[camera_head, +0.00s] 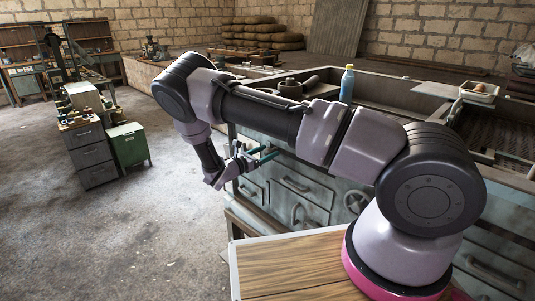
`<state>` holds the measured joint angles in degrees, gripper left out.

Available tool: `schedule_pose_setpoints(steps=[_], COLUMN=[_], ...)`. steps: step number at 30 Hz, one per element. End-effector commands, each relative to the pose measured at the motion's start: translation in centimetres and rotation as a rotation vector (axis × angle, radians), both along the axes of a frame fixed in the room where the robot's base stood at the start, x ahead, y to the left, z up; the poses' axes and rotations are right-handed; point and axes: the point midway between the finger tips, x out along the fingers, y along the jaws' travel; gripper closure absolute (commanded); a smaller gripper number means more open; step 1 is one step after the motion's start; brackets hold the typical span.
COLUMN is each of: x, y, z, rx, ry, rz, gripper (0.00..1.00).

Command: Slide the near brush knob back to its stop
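My gripper (262,155) has two teal fingers, which point right toward the front of a grey metal bench (300,187). The fingers look apart, with nothing visible between them. I cannot make out the near brush knob or any brush. A belt drive is not clearly visible either. My arm crosses the middle of the view and hides part of the bench top and front. Whether the fingers touch the bench front cannot be told.
A blue bottle (347,84) and a dark round part (290,88) stand on the bench. Handwheels (357,200) are on its front. A wooden top (290,265) lies below my arm. Grey drawers (90,155) and a green cabinet (129,145) stand left. The floor between is clear.

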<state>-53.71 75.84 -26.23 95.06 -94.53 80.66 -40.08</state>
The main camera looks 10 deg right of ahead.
Motion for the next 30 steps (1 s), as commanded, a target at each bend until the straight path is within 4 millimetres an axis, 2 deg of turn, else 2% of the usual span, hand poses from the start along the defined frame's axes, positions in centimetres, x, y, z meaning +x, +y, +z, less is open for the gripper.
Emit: schedule_pose_setpoints(steps=[8, 11, 21, 24, 30], x=[-0.3, -0.9, -4.6, -5.3, -6.0], y=[0.2, 1.2, 6.8, 8.0, 8.9], z=[0.0, 0.0, 0.0, 0.0, 0.0], rx=[-0.001, -0.001, 0.000, 0.001, -0.001], ry=[-0.001, -0.002, -0.002, -0.001, 0.000], rz=[-0.003, 0.000, 0.001, 0.001, -0.001], gripper=[0.24, 0.24, 0.24, 0.24, 0.24])
